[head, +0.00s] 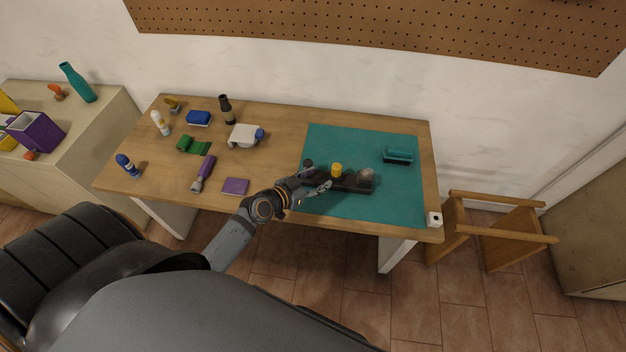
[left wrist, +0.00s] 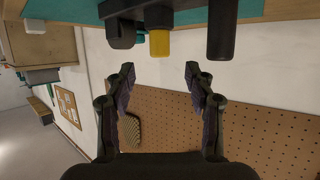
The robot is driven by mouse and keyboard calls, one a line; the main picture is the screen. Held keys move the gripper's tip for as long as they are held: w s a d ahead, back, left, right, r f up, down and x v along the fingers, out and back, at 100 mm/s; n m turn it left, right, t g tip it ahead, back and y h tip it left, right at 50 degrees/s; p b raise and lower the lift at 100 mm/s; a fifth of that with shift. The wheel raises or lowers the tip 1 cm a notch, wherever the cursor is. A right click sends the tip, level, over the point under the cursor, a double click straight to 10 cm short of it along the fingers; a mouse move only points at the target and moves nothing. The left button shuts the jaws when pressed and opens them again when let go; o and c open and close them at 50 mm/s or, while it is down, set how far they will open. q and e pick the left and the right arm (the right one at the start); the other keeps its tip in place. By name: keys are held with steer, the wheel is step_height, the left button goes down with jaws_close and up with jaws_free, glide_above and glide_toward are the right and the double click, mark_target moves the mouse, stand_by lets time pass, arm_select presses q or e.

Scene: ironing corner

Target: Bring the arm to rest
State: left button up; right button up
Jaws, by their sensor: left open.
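My left gripper (head: 318,188) is over the front left part of the teal mat (head: 360,205), close to a dark rack (head: 354,183) that holds a yellow-topped item (head: 336,169). In the left wrist view my left gripper (left wrist: 160,82) has its two fingers spread apart with nothing between them. The yellow item (left wrist: 160,44) and dark parts of the rack (left wrist: 172,18) appear beyond the fingertips, apart from them. My right gripper is not in view.
A teal-topped brush (head: 398,155) lies on the mat.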

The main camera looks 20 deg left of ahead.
arm_select(q)
steer(key=shift+v, duration=0.95)
steer(key=shift+w, duration=0.1)
